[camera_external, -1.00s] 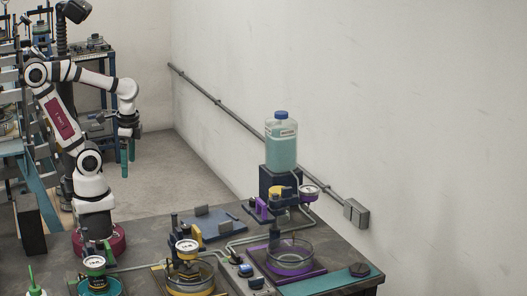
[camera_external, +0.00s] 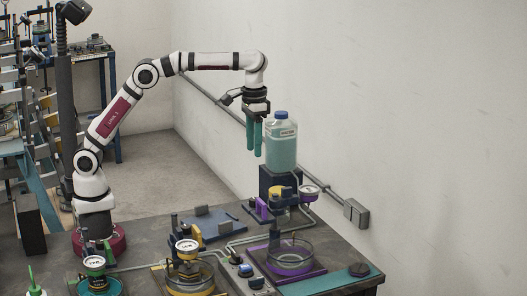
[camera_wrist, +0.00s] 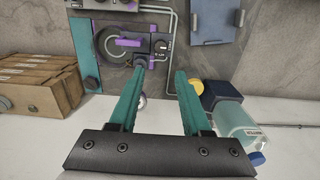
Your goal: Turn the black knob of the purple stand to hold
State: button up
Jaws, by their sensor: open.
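The purple stand (camera_external: 312,270) is on the bench at the right, with a clear round dish on it and a dark post at its left. It also shows at the top of the wrist view (camera_wrist: 128,42). Beside it in the wrist view is a dark panel with pale marks and a small black knob (camera_wrist: 161,46); its setting is too small to read. My gripper (camera_external: 254,152) hangs in the air, fingers down, left of the bottle and well above the bench. Its teal fingers (camera_wrist: 162,72) are apart with nothing between them.
A bottle of teal liquid with a blue cap (camera_external: 281,145) stands on a dark block close to my gripper. A gauge (camera_external: 309,190), a yellow stand (camera_external: 205,290) and pipes crowd the bench. Brown boxes (camera_wrist: 40,80) show left in the wrist view. The wall is behind.

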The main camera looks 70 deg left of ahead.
aim_at(254, 199)
notch_tip(254, 199, down, 15)
jog(key=shift+f, duration=0.15)
grip_shut()
